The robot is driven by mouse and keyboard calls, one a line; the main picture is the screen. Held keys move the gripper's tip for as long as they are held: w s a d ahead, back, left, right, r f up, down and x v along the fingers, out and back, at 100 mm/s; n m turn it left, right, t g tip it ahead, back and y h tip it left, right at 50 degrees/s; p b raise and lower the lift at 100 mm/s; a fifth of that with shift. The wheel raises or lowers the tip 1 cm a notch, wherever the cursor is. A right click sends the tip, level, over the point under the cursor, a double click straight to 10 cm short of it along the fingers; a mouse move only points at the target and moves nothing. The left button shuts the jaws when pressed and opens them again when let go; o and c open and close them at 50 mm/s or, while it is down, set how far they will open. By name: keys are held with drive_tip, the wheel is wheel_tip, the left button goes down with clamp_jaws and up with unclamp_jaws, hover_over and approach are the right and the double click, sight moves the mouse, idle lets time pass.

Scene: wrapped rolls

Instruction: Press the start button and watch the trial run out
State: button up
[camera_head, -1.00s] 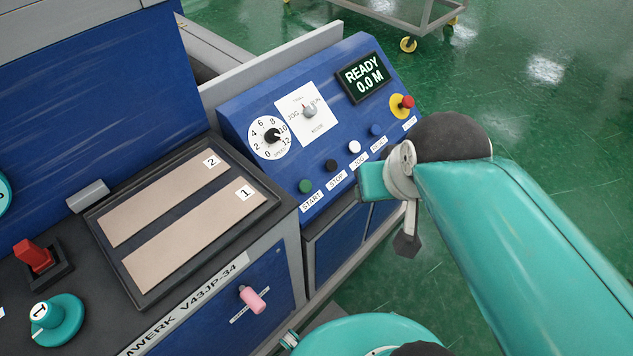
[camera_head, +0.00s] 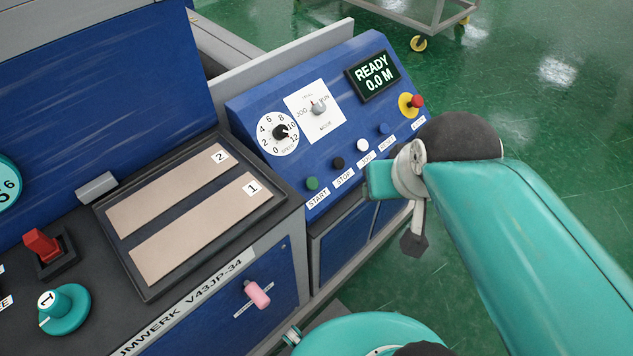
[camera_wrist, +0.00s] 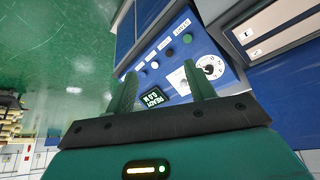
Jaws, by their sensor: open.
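The green START button (camera_head: 312,183) sits at the lower left of the sloped blue control panel (camera_head: 345,130), above its label. It also shows in the wrist view (camera_wrist: 187,38). The display (camera_head: 373,75) reads READY 0.0 M. The mode knob (camera_head: 318,108) stands near RUN, though its exact setting is hard to read. The speed dial (camera_head: 281,133) appears to point near 10. My gripper (camera_wrist: 159,80) is open and empty in the wrist view. Its two fingers point toward the panel, apart from the START button. In the head view, my arm covers the panel's lower right edge.
Black STOP (camera_head: 338,163), white (camera_head: 362,145) and blue (camera_head: 383,129) buttons run beside START. A red emergency stop (camera_head: 417,101) on yellow is at the right end. A tray (camera_head: 150,294) with two pads is left. Green floor (camera_head: 540,130) is clear at right.

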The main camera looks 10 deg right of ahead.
drive_tip(key=shift+c, duration=0.4)
clamp_jaws()
idle(1.6)
